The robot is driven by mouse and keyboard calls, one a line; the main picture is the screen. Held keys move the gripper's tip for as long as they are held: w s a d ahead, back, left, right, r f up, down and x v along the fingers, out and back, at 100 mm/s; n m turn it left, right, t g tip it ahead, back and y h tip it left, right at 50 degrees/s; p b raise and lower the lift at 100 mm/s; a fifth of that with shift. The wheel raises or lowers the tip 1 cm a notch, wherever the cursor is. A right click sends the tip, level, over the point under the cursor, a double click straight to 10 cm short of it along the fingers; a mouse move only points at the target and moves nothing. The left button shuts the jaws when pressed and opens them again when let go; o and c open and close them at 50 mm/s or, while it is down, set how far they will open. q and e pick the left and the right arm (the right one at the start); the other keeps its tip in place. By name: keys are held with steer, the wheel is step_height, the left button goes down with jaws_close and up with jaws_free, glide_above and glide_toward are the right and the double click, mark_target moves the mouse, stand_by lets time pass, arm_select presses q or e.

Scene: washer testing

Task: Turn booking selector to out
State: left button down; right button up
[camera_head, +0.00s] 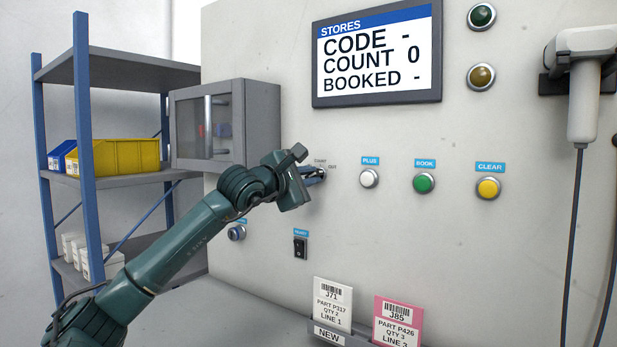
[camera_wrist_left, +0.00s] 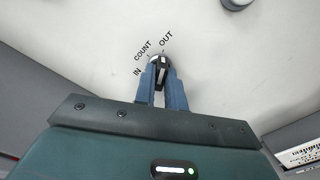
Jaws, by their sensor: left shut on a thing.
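The booking selector (camera_wrist_left: 161,61) is a small dark knob with a pale mark on the panel, with the labels IN, COUNT and OUT printed around it. In the wrist view its mark points up, close to the OUT tick, though the fingers hide part of the knob. My left gripper (camera_wrist_left: 163,80) is shut on the selector, one blue finger on each side. In the head view my left gripper (camera_head: 316,176) reaches the panel from the left and mostly covers the selector. My right gripper is not in view.
A white PLUS button (camera_head: 369,178), green BOOK button (camera_head: 424,183) and yellow CLEAR button (camera_head: 488,188) lie to the right. A black rocker switch (camera_head: 299,248) is below. The screen (camera_head: 377,55) reads CODE -, COUNT 0, BOOKED -. A grey cabinet (camera_head: 259,125) juts out on the left.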

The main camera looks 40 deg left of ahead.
arm_select(q)
steer(key=c, duration=1.5)
jaws_free()
steer(key=shift+o, duration=0.2)
